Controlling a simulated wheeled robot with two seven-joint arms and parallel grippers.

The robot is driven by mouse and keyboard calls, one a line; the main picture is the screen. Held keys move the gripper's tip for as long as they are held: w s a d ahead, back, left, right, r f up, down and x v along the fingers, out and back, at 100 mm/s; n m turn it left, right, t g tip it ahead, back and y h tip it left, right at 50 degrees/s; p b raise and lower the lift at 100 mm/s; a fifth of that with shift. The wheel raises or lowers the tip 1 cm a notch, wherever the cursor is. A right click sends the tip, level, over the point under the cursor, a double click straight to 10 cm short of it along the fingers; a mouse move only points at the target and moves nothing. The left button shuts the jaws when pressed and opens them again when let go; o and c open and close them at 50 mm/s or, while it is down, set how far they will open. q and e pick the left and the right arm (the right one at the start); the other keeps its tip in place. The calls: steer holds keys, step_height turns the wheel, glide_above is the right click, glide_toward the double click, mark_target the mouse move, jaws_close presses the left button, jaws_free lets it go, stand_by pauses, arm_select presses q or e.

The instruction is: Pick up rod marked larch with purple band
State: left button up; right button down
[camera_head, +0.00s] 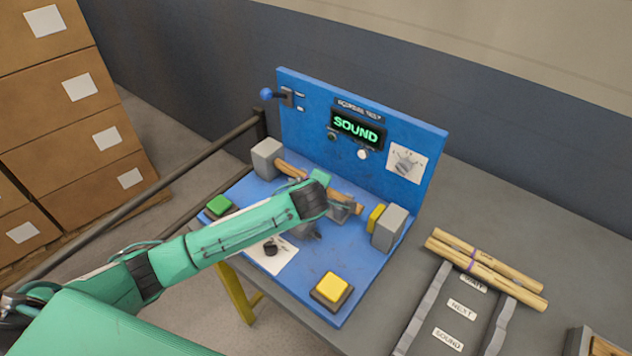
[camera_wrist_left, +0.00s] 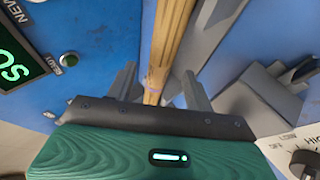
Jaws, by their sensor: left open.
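A pale wooden rod (camera_head: 292,170) lies across the blue test machine, between a grey block at each end. My left gripper (camera_head: 345,210) is over this rod, near its right part, and hides some of it. I cannot read a name on this rod. Two more rods (camera_head: 505,281) lie side by side on the rack at right; a purple mark shows on one, and their lettering is too small to read surely. My right gripper is out of view.
The blue machine (camera_head: 300,105) has an upright back panel with a lit SOUND display (camera_head: 357,129). A yellow button (camera_head: 332,288) and a green button (camera_head: 219,205) sit on its base. A grey rack (camera_head: 425,310) with labelled slots stands at right. Cardboard boxes (camera_head: 70,130) are stacked at left.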

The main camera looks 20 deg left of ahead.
arm_select(q)
steer(key=shift+x, duration=0.9)
jaws_close()
steer(key=shift+r, duration=0.1)
